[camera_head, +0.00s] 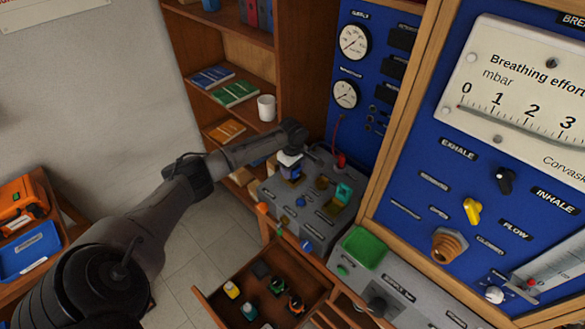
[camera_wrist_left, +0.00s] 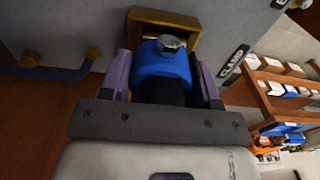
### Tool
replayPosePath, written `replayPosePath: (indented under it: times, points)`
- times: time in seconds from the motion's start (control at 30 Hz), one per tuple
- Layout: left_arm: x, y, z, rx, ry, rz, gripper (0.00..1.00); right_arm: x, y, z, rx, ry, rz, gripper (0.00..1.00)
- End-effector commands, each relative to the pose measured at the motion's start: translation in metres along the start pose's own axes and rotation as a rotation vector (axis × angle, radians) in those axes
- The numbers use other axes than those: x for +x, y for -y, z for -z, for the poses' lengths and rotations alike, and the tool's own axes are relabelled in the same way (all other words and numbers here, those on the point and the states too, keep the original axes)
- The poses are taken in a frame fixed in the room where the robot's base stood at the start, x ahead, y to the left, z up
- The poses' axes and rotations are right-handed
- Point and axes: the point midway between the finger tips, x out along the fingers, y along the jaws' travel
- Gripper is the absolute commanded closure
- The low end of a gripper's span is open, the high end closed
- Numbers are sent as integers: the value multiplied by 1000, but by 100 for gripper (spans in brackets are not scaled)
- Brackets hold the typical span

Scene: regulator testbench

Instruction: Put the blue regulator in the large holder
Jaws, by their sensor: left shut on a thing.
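My left gripper (camera_head: 290,158) reaches in over the grey bench panel (camera_head: 312,220) in the head view. It is shut on the blue regulator (camera_head: 291,173). In the left wrist view the regulator's rounded blue body (camera_wrist_left: 162,68), with a metal knob on it, sits between the two fingers. A brass-coloured square holder (camera_wrist_left: 190,25) stands right at the regulator's far end; I cannot tell whether they touch or whether it is the large holder. Another brass-coloured holder (camera_head: 321,183) shows on the panel, right of the regulator. My right gripper is not in view.
A teal piece (camera_head: 343,192) sits at the panel's right side. An open wooden drawer (camera_head: 215,302) with several small regulators lies below. A green tray (camera_head: 364,248) is on the lower bench. The blue gauge wall (camera_head: 415,205) rises at the right, wooden shelves (camera_head: 290,60) behind.

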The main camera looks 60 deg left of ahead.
Motion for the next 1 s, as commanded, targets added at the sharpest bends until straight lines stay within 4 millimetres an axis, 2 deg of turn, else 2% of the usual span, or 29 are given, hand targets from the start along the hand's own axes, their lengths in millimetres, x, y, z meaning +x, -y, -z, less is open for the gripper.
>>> replayPosePath:
  times: [0.1, 0.13, 0.37, 0.63, 0.73, 1.0]
  points:
    - [1, 0, 0, -1, 1, -2, 86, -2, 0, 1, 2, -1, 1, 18]
    - [2, 0, 0, -1, 0, 0, 42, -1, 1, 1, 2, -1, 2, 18]
    - [2, 0, 0, 0, 0, 0, 20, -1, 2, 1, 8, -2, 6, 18]
    - [1, 0, 0, 0, 0, -1, 18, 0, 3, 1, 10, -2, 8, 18]
    - [-5, 0, 0, 1, 0, -2, 18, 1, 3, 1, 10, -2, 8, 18]
    - [-49, -1, 0, 1, 0, -4, 18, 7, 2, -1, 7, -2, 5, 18]
